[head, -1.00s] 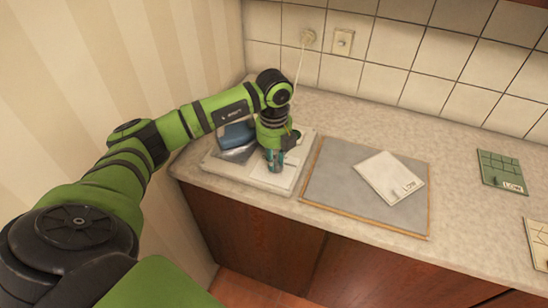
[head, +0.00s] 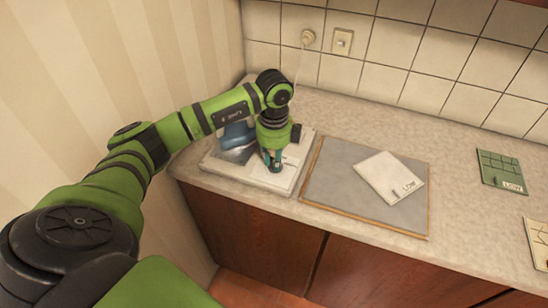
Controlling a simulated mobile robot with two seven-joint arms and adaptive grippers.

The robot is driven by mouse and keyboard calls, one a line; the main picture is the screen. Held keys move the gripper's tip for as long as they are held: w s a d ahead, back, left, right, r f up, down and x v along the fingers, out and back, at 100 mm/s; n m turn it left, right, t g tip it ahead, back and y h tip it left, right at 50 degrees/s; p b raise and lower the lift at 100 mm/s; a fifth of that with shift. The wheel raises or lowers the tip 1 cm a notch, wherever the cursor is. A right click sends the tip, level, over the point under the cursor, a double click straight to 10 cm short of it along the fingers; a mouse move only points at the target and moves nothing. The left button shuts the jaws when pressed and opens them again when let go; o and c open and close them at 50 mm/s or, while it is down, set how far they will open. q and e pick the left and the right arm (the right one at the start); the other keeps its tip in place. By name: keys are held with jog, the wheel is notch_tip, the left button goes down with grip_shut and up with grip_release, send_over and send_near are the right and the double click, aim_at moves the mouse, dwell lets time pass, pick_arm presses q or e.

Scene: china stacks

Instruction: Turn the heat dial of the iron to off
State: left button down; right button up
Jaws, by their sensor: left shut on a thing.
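The iron (head: 237,137), with a blue body and a metallic soleplate, rests on a pale rectangular stand (head: 225,166) at the left end of the counter. My left gripper (head: 274,165) points down over the right part of the stand, beside the iron. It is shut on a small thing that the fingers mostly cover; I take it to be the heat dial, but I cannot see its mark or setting. My arm hides part of the iron. My right gripper is not in view.
A grey board (head: 340,195) with a wooden edge lies right of the stand. On it lies a white card (head: 390,177) marked LOW. A green card (head: 501,171) and a cream card (head: 538,243) lie farther right. The counter behind the board is clear.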

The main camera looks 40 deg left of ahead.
pick_arm(q)
jog(key=shift+r, duration=0.1)
dwell(0.3)
jog(key=c, duration=1.1)
grip_release()
notch_tip(320, 180, up, 12)
